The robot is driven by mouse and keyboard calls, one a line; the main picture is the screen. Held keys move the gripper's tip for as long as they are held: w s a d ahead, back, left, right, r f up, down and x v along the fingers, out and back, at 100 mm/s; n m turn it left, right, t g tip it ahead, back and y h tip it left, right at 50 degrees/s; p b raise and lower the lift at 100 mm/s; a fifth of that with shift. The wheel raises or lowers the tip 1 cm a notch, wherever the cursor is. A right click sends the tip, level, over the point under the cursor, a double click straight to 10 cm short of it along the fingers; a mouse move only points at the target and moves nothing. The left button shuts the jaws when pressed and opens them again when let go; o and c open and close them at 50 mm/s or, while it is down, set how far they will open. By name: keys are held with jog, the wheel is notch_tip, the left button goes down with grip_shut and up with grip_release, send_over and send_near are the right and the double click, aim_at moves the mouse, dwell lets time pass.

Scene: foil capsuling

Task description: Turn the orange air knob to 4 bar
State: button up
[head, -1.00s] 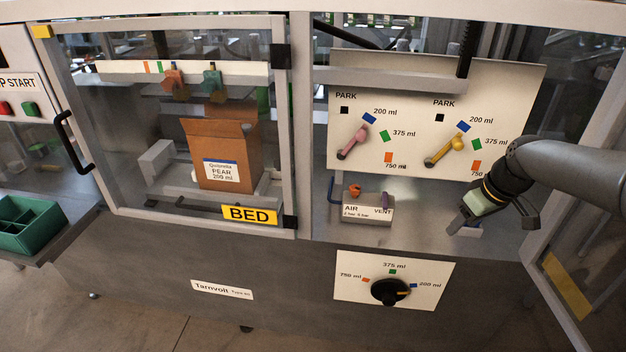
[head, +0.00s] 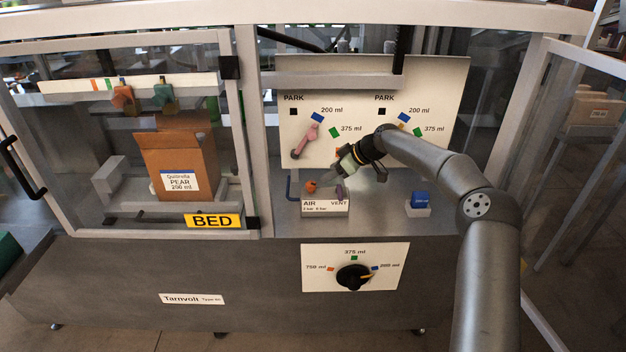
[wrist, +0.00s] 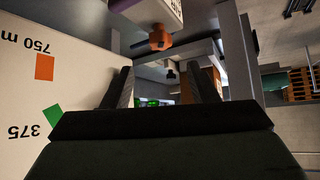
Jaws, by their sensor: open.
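The small orange air knob (head: 311,186) sits on the left of the white box labelled AIR and VENT (head: 325,206), in the open bay. It also shows in the wrist view (wrist: 160,38), upside down, beyond and above the gap between the fingers. A purple vent lever (head: 340,193) is on the right of the same box. My gripper (head: 330,181) is just above and right of the knob, apart from it as far as I can tell. In the wrist view its fingers (wrist: 163,88) are spread with nothing between them. The knob's exact setting is too small to read.
An upright white panel with a pink lever (head: 304,140) stands behind; my arm hides its other lever. A blue block (head: 419,200) sits on a small stand at right. A black selector knob (head: 353,277) is below. A glass door (head: 120,140) covers the left bay.

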aim_at(311, 183)
jog(key=p+x, duration=0.1)
jog(key=x, duration=0.7)
jog(key=shift+w+a+f+p, duration=0.1)
jog(key=shift+a+f+p, duration=0.2)
jog(key=shift+p, duration=0.1)
jog(key=c, duration=1)
